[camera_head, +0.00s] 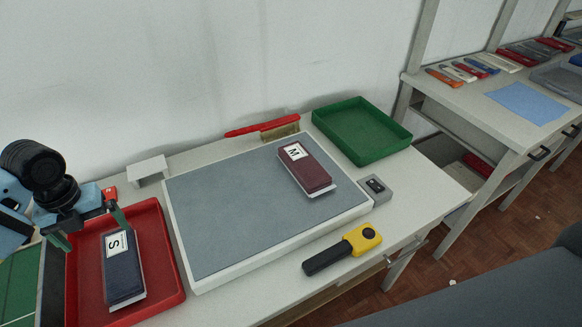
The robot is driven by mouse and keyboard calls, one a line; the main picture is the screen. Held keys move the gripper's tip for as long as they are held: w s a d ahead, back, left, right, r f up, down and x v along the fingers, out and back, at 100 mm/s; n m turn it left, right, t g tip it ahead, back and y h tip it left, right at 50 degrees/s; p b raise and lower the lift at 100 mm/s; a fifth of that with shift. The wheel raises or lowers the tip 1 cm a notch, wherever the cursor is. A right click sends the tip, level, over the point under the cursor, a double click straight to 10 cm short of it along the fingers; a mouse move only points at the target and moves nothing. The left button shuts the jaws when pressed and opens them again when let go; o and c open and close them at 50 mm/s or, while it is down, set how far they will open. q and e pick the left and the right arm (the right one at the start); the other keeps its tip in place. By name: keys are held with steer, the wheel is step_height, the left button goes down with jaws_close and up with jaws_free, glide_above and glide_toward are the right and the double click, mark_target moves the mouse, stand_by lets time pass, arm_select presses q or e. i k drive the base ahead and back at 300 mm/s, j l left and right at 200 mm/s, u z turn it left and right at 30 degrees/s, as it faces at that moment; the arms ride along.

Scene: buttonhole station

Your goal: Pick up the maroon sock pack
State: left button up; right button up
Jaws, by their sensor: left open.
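The maroon sock pack (309,172) lies flat on the grey mat (235,215), towards its back right corner. It has a white label marked M at its far end and a pale edge showing at its near end. My left gripper (88,227) is at the far left, open, over the back left part of the red tray (172,262). It is well to the left of the maroon pack, with nothing visible between its fingers. My right gripper is not in view.
A navy pack marked S (123,272) lies in the red tray. An empty green tray (362,133) stands behind right of the maroon pack. A small grey box (375,190) and a yellow-black tool (343,249) lie nearby. A red-handled brush (263,127) lies behind the mat.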

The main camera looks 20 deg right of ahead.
mark_target(310, 173)
steer(key=i+l+u, duration=0.1)
steer(key=l, duration=0.55)
steer(key=i+l, duration=0.2)
steer(key=l, duration=0.5)
steer(key=i+l+u, duration=0.15)
steer(key=l, duration=0.5)
steer(key=l+u, duration=0.1)
steer(key=l, duration=0.6)
